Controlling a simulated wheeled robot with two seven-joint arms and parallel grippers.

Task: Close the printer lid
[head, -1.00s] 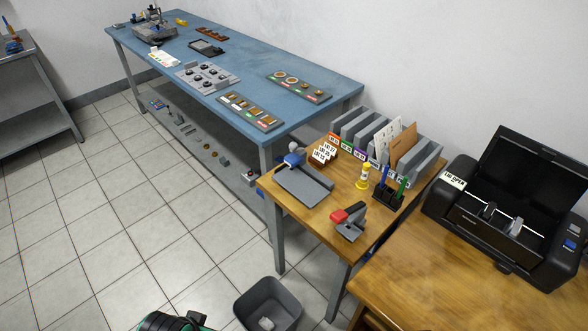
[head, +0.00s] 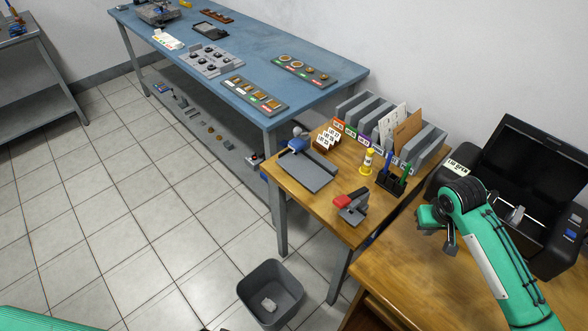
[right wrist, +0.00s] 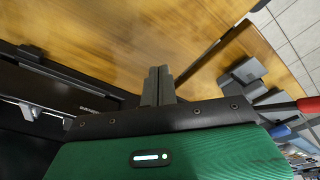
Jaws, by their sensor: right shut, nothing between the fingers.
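The black printer (head: 558,240) stands on the wooden desk at the right of the head view. Its lid (head: 535,165) is raised, tilted back toward the wall, and a white tag (head: 458,167) beside it reads "LID OPEN". My right gripper (head: 449,246) is shut and empty, in front of the printer's left part, with my green arm hiding some of the printer's front. In the right wrist view its closed fingers (right wrist: 158,86) point over the wood, and the dark printer body (right wrist: 60,78) lies to their left. My left gripper is not in view.
The wooden desk (head: 400,290) is clear in front of the printer. A smaller table left of it holds a red-and-grey stapler (head: 352,205), a pen holder (head: 391,183), a glue stick (head: 367,161) and a file rack (head: 425,150). A grey bin (head: 270,290) stands on the floor.

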